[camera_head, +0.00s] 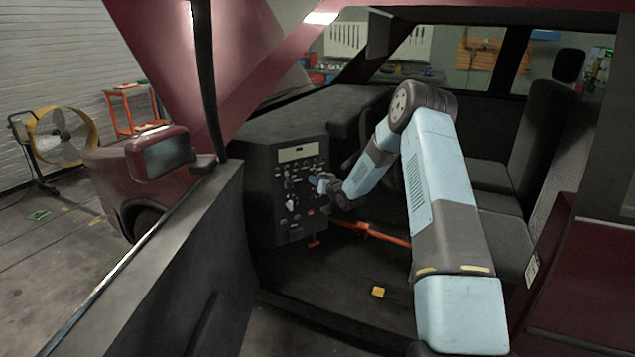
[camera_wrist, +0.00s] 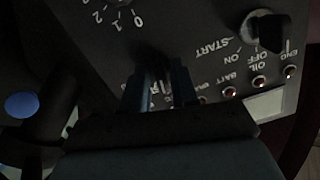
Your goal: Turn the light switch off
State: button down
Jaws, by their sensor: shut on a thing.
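The dark control panel (camera_head: 283,175) stands in the vehicle's cab, with knobs, lamps and a small display. My gripper (camera_head: 320,184) is at the panel's right side. In the wrist view the panel is upside down, and my gripper (camera_wrist: 158,88) is shut on a small dark switch (camera_wrist: 151,64). The switch is poorly lit and mostly between the fingers; its label is partly covered, so I cannot read whether it is the light switch or its setting.
In the wrist view, a black rotary knob (camera_wrist: 271,30) marked START, ON and OFF sits at right, near several small lamps (camera_wrist: 260,82). The numbers 0, 1 and 2 (camera_wrist: 118,14) are at top left. The open door (camera_head: 165,265) and seats (camera_head: 490,180) flank the cab.

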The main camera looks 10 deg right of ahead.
jog(key=shift+s+f+n+h, duration=0.1)
jog(key=shift+f+n+h, duration=0.05)
jog(key=shift+n, duration=0.45)
jog(key=shift+f+n+h, duration=0.1)
jog(key=shift+n+h, duration=0.05)
jog(key=shift+n, duration=0.45)
jog(key=shift+r, duration=0.1)
jog(key=c, duration=1.2)
grip_release()
jog(key=shift+a, duration=0.1)
jog(key=shift+o, duration=0.2)
jog(key=shift+r, duration=0.1)
jog(key=v, duration=1.3)
jog(key=shift+s, duration=0.35)
